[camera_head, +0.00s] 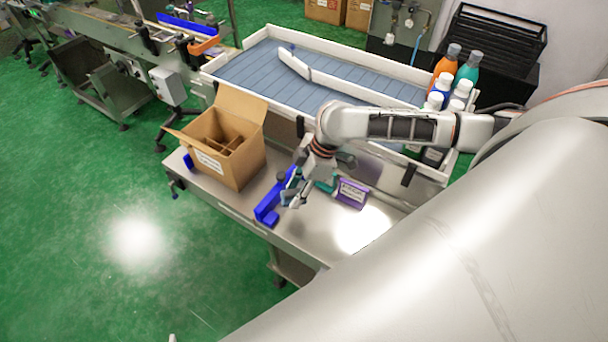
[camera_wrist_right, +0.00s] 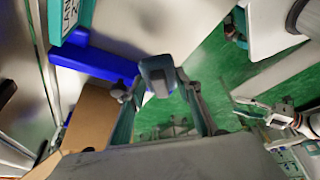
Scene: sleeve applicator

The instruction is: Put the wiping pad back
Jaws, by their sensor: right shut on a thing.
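My right gripper (camera_head: 292,192) hangs low over the steel table's front part, beside a blue angled holder (camera_head: 268,210). In the right wrist view, its two fingers (camera_wrist_right: 157,92) are shut on a small dark grey-blue block (camera_wrist_right: 158,72), which seems to be the wiping pad. In the head view the pad is mostly hidden by the fingers. The blue holder also shows in the wrist view (camera_wrist_right: 92,62), close to the held block; I cannot tell if they touch. My left gripper (camera_wrist_right: 262,112) seems to show small at the right of the wrist view; its fingers are unclear.
An open cardboard box (camera_head: 222,145) stands left on the steel table (camera_head: 318,238). A purple labelled holder (camera_head: 352,193) and a teal one (camera_head: 327,182) stand right of the gripper. Behind is a white-railed conveyor (camera_head: 262,62) with several bottles (camera_head: 447,66) at its right end.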

